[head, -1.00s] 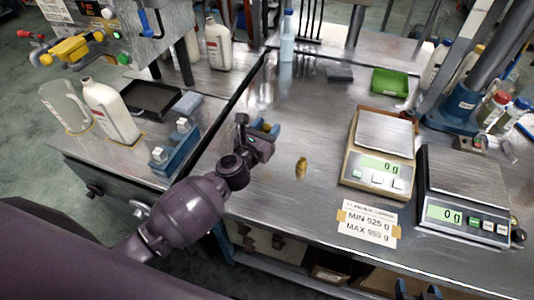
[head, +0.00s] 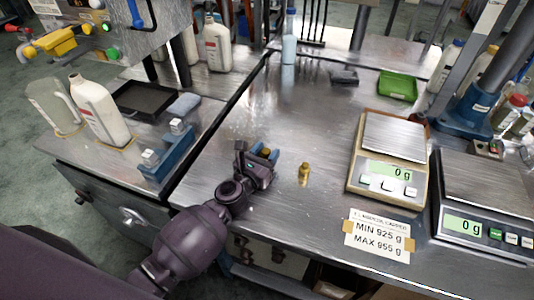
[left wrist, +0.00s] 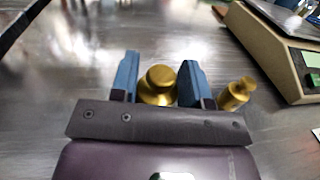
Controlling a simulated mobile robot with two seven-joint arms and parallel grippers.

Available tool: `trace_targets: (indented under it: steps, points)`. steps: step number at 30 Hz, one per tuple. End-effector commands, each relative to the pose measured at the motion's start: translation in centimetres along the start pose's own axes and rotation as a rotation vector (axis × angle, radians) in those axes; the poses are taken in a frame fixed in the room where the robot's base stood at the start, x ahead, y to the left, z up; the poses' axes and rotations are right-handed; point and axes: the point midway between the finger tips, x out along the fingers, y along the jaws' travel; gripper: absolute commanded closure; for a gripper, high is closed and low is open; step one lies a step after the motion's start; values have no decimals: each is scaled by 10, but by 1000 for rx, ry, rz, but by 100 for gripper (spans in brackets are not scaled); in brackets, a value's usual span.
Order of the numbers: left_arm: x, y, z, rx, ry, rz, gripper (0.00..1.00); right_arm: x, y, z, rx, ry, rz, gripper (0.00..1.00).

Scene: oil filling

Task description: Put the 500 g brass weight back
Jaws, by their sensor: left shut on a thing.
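My left gripper (head: 262,157) is shut on a brass weight (left wrist: 159,86), a knobbed cylinder between its blue fingers. In the head view only the weight's top (head: 265,152) shows. I cannot tell whether it touches the table. A second, slimmer brass weight (head: 304,173) stands on the table just right of the gripper; it also shows beside the right finger in the left wrist view (left wrist: 236,94). I can read no markings on either weight. My right gripper is not in view.
A beige-framed scale (head: 395,140) and a dark scale (head: 480,195) stand to the right, both reading 0 g. A label card (head: 378,237) lies in front. Bare steel table (head: 305,120) lies beyond the gripper.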

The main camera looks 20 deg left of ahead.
Motion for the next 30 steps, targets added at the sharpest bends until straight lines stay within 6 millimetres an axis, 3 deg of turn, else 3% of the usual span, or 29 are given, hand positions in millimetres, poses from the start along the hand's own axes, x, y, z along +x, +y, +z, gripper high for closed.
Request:
trace_targets:
  steps: [4,10,11,15,26,30]
  points:
    - [1,0,4,1,-5,0,98,3,0,-14,-3,28,-3,33]
    - [1,0,-1,0,-3,0,98,4,0,-8,-4,19,-3,33]
    - [0,0,-1,0,-2,0,53,3,0,-9,-4,19,-3,33]
    - [0,0,0,0,-2,0,32,3,0,-6,-4,13,-2,33]
    - [0,0,4,1,-3,0,32,2,1,-7,-4,12,-1,33]
    - [-14,0,2,-1,0,1,32,2,1,-6,-4,12,-1,33]
